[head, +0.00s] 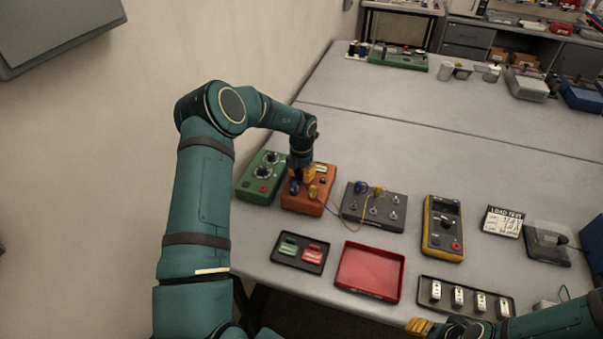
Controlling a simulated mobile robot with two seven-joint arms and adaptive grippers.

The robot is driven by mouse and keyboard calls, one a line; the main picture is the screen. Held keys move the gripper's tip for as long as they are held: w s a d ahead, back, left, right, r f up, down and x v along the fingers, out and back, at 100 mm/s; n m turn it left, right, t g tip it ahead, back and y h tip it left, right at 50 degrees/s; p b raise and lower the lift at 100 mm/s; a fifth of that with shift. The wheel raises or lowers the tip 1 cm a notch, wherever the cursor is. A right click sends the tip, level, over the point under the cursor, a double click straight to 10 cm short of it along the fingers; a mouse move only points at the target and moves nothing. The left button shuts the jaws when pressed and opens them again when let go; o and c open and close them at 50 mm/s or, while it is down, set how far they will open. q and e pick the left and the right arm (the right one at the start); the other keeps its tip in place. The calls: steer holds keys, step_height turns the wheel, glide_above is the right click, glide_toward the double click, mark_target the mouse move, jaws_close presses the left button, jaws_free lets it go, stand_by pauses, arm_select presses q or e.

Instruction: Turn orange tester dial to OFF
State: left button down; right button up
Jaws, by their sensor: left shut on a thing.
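The orange tester (304,204) sits on the grey table, between a green box and a dark grey box. My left gripper (303,178) reaches down onto the tester from above and is shut on its dial. The fingers hide the dial, so its pointer and the OFF mark cannot be read. Blue and yellow plugs (313,191) stand on the tester beside the fingers. My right gripper (420,326) is low at the front edge of the picture, away from the tester; its opening is not clear.
The green box (260,177) with dials stands close left of the tester. The grey box (373,208) with a yellow wire is close right. A yellow multimeter (443,228), a red tray (369,271) and a dark tray (283,258) lie nearby.

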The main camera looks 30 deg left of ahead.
arm_select(q)
steer(key=n, duration=0.2)
steer(key=shift+n, duration=0.3)
steer(key=n, duration=0.4)
steer(key=shift+n, duration=0.3)
steer(key=n, duration=0.6)
steer(key=shift+d+f+n, duration=0.1)
steer(key=shift+d+n, duration=0.05)
steer(key=shift+n, duration=0.25)
steer(key=c, duration=0.7)
jaws_free()
